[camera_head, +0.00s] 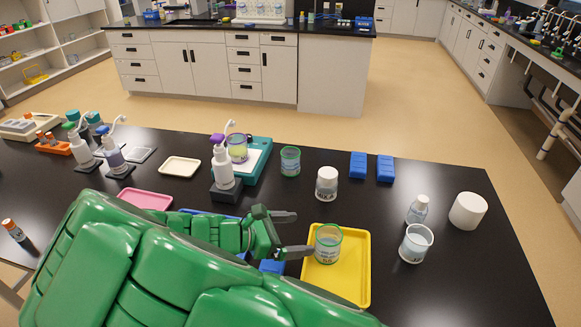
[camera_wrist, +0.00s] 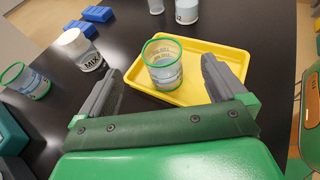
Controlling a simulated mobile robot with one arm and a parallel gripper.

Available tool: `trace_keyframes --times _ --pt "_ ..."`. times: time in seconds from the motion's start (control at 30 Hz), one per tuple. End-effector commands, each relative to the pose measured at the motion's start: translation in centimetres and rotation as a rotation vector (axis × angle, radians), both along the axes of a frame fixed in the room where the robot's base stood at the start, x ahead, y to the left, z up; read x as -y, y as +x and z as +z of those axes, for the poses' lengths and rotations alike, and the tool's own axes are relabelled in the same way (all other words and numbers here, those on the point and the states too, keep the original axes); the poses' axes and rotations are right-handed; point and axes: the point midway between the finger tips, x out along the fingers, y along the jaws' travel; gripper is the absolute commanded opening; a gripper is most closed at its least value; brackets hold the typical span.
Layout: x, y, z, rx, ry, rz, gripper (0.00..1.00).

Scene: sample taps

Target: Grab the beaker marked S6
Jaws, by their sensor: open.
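A clear beaker with a green rim (camera_head: 327,244) stands upright in the yellow tray (camera_head: 352,287). Its printed mark is too small to read, so I cannot tell whether it is S6. My gripper (camera_head: 300,232) is open and empty, its fingers pointing toward this beaker from the left. In the wrist view the beaker (camera_wrist: 163,66) lies ahead, between the lines of the two fingers, with the yellow tray (camera_wrist: 228,62) under it. Other beakers are a green-rimmed one (camera_head: 290,162), one on the teal scale (camera_head: 238,149), and a white-rimmed one (camera_head: 416,244); I cannot read their marks.
A white-capped jar (camera_head: 326,184) stands behind the tray; its label reads MIX in the wrist view (camera_wrist: 80,50). A purple-topped pump bottle (camera_head: 223,165) and two blue blocks (camera_head: 358,165) stand farther back.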

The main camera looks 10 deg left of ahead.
Motion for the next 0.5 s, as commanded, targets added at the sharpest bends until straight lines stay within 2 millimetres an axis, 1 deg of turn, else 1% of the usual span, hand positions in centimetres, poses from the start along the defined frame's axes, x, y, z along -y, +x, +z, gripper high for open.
trace_keyframes --times 0.03,0.27,0.5 --pt "0.0 0.0 0.7 0.001 0.003 0.000 0.98" --pt "0.0 0.0 3.3 0.002 0.004 -0.002 0.98" --pt "-0.4 2.7 1.9 -0.043 0.050 0.062 0.98"
